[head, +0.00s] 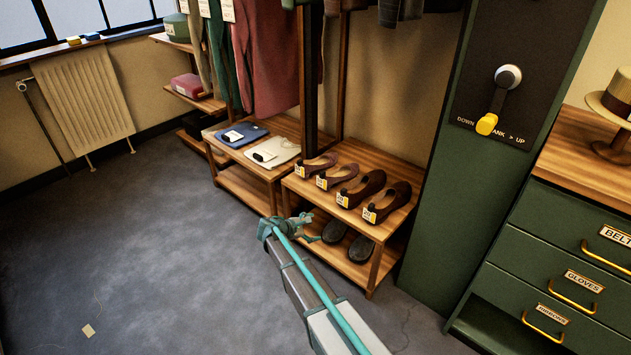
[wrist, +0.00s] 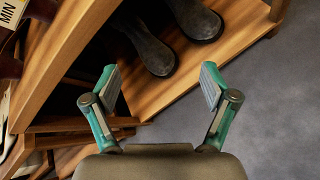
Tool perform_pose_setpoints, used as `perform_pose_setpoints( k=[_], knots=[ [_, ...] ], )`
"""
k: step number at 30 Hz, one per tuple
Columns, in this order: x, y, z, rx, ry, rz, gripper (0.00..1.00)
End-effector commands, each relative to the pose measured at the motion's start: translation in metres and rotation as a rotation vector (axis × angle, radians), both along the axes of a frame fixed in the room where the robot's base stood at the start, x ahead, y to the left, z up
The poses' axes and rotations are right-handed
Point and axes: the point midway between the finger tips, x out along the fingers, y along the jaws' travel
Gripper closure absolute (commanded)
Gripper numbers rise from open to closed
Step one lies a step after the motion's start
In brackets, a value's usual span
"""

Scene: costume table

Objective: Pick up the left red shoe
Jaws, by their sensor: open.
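Two reddish flat shoes, a left one (head: 317,165) and a right one (head: 340,174), stand side by side on the left of the upper shelf (head: 335,205). Two darker brown-red shoes, a left one (head: 363,188) and a right one (head: 389,202), stand to their right. All have yellow and white tags at the front. My gripper (head: 308,228) is open and empty at the rack's front, below the upper shelf's edge. In the wrist view my gripper (wrist: 160,86) faces the lower shelf, with dark grey shoes (wrist: 150,47) beyond its fingers.
The upper shelf's edge (wrist: 75,50) runs close on the left in the wrist view. The lower shelf (wrist: 185,80) holds the dark grey shoes. A stand with folded clothes (head: 243,134) adjoins on the left, a green column (head: 440,220) on the right. The floor (head: 150,220) is mostly clear.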

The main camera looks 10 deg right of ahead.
Motion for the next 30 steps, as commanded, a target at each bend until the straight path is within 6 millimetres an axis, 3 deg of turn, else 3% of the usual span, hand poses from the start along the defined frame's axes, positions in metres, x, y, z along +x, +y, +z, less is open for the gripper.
perform_pose_setpoints(
  k=[1,3,6,9,15,30],
  knots=[
    [0.046,0.015,-0.003,-0.094,0.005,0.075,0.15],
    [0.090,0.030,0.023,-0.250,0.035,0.174,0.15],
    [0.135,0.048,0.062,-0.466,0.098,0.279,0.15],
    [0.160,0.060,0.092,-0.631,0.164,0.338,0.15],
    [0.178,0.067,0.116,-0.769,0.229,0.375,0.15],
    [0.211,0.025,0.115,-0.770,0.231,0.377,0.15]
  ],
)
